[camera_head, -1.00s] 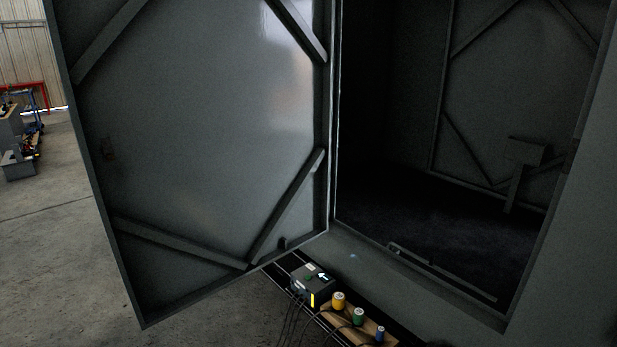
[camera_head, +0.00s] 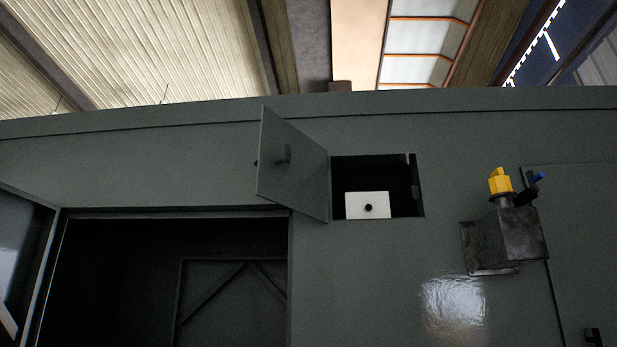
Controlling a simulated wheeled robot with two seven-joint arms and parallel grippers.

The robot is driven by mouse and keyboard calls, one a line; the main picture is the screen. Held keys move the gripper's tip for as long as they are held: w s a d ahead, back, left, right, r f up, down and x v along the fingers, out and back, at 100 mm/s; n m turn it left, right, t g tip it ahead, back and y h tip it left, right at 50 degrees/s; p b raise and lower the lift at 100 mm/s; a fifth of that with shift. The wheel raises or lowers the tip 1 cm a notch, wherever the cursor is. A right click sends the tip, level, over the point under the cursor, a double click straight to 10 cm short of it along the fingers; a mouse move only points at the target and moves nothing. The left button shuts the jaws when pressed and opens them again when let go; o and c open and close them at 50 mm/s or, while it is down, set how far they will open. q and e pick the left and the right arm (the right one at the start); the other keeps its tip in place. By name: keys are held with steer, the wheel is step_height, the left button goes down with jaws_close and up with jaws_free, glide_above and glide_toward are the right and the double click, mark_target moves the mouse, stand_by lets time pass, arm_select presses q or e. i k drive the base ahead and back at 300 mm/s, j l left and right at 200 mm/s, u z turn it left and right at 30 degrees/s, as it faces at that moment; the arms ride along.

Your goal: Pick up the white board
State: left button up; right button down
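A small hinged door (camera_head: 290,170) with a handle hangs open to the left of the opening. Neither of my grippers shows in the head view.
A grey box (camera_head: 520,235) with a yellow knob (camera_head: 500,181) and a blue-tipped part sticks out from the wall right of the opening. A large dark doorway (camera_head: 120,270) lies below left, with its open door (camera_head: 22,255) at the left edge.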

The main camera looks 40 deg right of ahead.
mark_target(359, 206)
steer(key=i+z, duration=0.1)
steer(key=z, duration=0.75)
steer(key=i+j+z, duration=0.1)
steer(key=z, duration=0.3)
steer(key=j+z, duration=0.15)
steer(key=z, duration=0.25)
steer(key=i+j+z, duration=0.1)
steer(key=z, duration=0.3)
